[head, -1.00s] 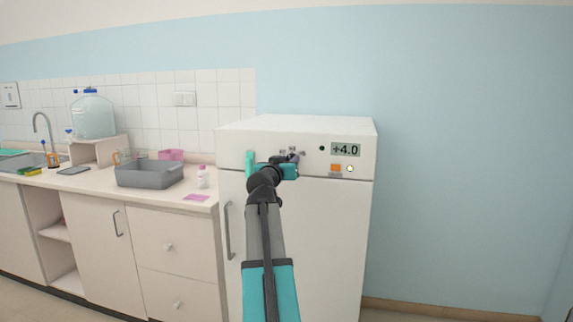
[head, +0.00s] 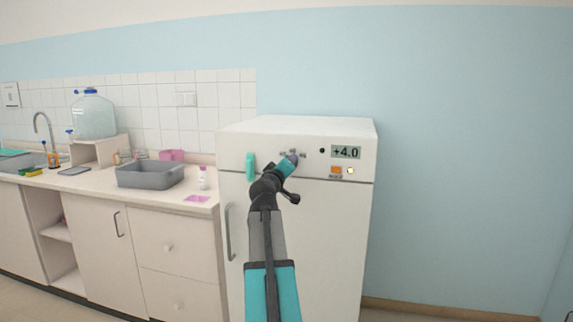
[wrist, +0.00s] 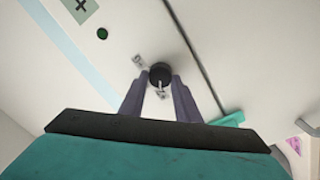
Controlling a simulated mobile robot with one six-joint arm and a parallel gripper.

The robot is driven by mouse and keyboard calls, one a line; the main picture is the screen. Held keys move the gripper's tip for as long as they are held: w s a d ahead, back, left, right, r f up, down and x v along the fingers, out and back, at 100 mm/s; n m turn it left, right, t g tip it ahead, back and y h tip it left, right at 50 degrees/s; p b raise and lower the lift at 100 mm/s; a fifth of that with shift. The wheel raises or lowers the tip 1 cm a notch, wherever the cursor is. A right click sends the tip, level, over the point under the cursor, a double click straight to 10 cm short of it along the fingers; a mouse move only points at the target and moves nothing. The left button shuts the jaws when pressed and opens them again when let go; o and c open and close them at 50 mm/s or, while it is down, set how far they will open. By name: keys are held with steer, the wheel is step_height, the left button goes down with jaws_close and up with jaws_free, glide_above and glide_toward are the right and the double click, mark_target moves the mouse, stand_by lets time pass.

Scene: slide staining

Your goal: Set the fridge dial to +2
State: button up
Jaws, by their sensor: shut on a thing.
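The white fridge (head: 335,235) stands to the right of the counter. Its top panel carries a display (head: 346,152) reading +4.0, whose corner with a plus sign also shows in the wrist view (wrist: 80,8). The dial is a dark round knob (wrist: 160,72) with small labels beside it. My gripper (wrist: 160,80) has one finger on each side of the dial and is shut on it. In the head view my gripper (head: 293,158) hides most of the dial. I cannot read where the dial points.
An orange switch (head: 336,170) and a lit round lamp (head: 350,171) sit below the display. A teal object (head: 250,165) is on the panel left of my gripper. A grey tub (head: 150,175) and a small white bottle (head: 203,178) stand on the counter. The wall right of the fridge is clear.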

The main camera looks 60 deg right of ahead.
steer(key=shift+s+d, duration=0.25)
steer(key=shift+s, duration=0.1)
steer(key=o, duration=1)
steer(key=shift+d, duration=0.1)
steer(key=shift+o, duration=0.4)
steer(key=shift+w, duration=0.1)
steer(key=shift+a, duration=0.25)
steer(key=v, duration=1.3)
steer(key=shift+a+b, duration=0.25)
steer(key=shift+b, duration=0.05)
steer(key=shift+f, duration=0.1)
